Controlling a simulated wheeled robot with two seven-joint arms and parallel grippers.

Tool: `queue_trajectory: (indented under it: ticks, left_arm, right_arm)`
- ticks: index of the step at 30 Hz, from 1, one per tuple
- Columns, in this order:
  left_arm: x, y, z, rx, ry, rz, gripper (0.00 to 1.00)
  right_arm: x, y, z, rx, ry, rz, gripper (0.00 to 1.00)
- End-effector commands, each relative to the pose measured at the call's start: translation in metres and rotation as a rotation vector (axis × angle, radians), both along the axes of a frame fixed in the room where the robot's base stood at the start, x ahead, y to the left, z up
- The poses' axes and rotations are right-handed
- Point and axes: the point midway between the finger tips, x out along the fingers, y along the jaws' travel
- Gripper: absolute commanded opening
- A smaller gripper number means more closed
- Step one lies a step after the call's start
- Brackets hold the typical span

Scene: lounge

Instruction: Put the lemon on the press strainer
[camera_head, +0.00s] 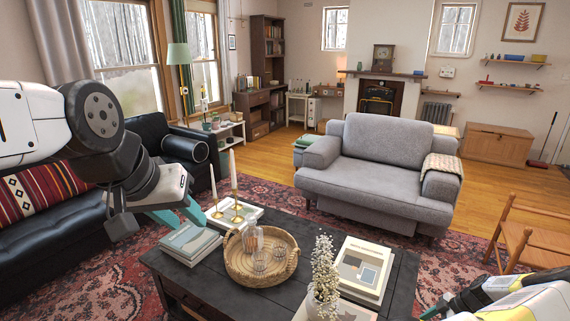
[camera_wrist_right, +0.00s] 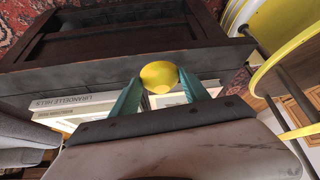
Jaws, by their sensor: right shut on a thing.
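The yellow lemon (camera_wrist_right: 158,74) shows in the right wrist view, between the teal fingertips of my right gripper (camera_wrist_right: 158,82). That gripper is shut on it, beside the dark table's edge, with books behind. The lemon is not visible in the head view, where my right arm enters at the bottom right corner. My left gripper (camera_head: 178,214) hangs over the table's left end near stacked books; its two teal fingers look apart and empty. I cannot clearly make out a press strainer; small glass vessels (camera_head: 260,258) stand in a round wicker tray (camera_head: 236,270) on the table.
The dark coffee table (camera_head: 218,296) also holds brass candlesticks (camera_head: 236,208), books (camera_head: 362,268) and a vase of white flowers (camera_head: 324,278). A grey armchair (camera_head: 385,165) stands behind it, a wooden chair (camera_head: 535,240) to the right. A yellow-rimmed round piece (camera_wrist_right: 270,75) is close by in the wrist view.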

Motion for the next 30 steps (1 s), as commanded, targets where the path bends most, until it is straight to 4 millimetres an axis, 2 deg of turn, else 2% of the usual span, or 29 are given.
queue_trajectory:
  ticks: [5, 11, 14, 20, 30]
  left_arm:
    - [0.000, 0.000, 0.000, 0.000, -0.001, 0.000, 0.36]
    - [0.000, 0.000, 0.000, 0.000, -0.001, 0.000, 0.36]
    - [0.000, 0.000, 0.000, 0.000, -0.001, 0.000, 0.36]
    - [0.000, 0.000, 0.000, 0.000, -0.001, 0.000, 0.36]
    - [0.000, 0.000, 0.000, 0.000, -0.001, 0.000, 0.36]
  right_arm:
    - [0.001, 0.009, 0.011, -0.001, 0.001, -0.029, 0.07]
    - [0.007, 0.032, 0.033, -0.001, 0.001, -0.093, 0.07]
    - [0.012, 0.050, 0.051, -0.001, 0.002, -0.142, 0.07]
    - [0.029, 0.108, 0.107, -0.005, 0.000, -0.305, 0.07]
    - [0.063, 0.227, 0.220, -0.008, -0.006, -0.646, 0.07]
